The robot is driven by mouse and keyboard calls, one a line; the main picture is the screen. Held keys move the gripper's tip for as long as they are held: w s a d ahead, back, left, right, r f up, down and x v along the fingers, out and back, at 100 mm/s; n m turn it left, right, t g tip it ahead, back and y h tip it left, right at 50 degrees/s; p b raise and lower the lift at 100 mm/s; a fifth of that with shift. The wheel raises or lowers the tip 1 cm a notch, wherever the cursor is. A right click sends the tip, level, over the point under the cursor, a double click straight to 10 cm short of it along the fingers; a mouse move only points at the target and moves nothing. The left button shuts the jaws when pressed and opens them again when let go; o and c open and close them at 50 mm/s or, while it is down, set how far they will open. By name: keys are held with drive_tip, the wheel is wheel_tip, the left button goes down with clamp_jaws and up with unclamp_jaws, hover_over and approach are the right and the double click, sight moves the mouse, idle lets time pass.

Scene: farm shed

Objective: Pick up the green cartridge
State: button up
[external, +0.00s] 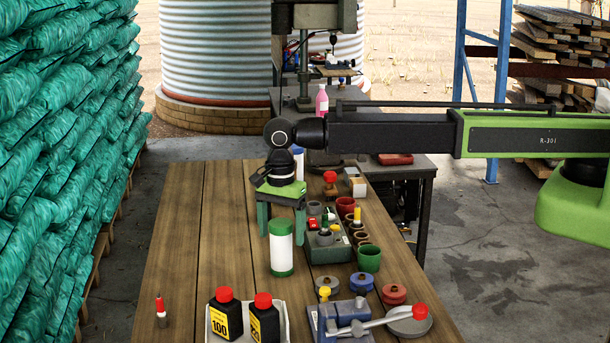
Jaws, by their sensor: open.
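The green cartridge (282,250) is a white upright cylinder with green ends, standing on the wooden bench near its middle. My gripper (282,226) points down with its two green fingers apart, one to each side of the cartridge's top in the picture. The fingertips are above the bench, level with the upper part of the cartridge in the picture. I cannot tell whether the cartridge is between the fingers or a little nearer the camera. A white cylinder with a blue top (298,163) stands behind my gripper, partly hidden by it.
Right of the cartridge is a grey-green block with small parts (327,254), then a green cup (369,258) and several other cups. In front are a tray with two black bottles (227,314) and a blue clamp with a red-knobbed lever (345,318). The bench's left side is mostly clear.

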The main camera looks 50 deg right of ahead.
sight(281, 241)
wheel_tip(281, 241, down, 3)
drive_tip(key=shift+a+f+b, duration=0.1)
drive_tip(key=shift+f+b, duration=0.1)
drive_tip(key=shift+b, duration=0.8)
drive_tip(key=shift+r, duration=0.2)
drive_tip(key=shift+c, duration=0.4)
drive_tip(key=c, duration=1.5)
drive_tip(key=shift+c, duration=0.2)
wheel_tip(281, 241, up, 10)
drive_tip(key=p, duration=1)
drive_tip(key=shift+r+p, duration=0.15)
drive_tip(key=shift+p, duration=0.2)
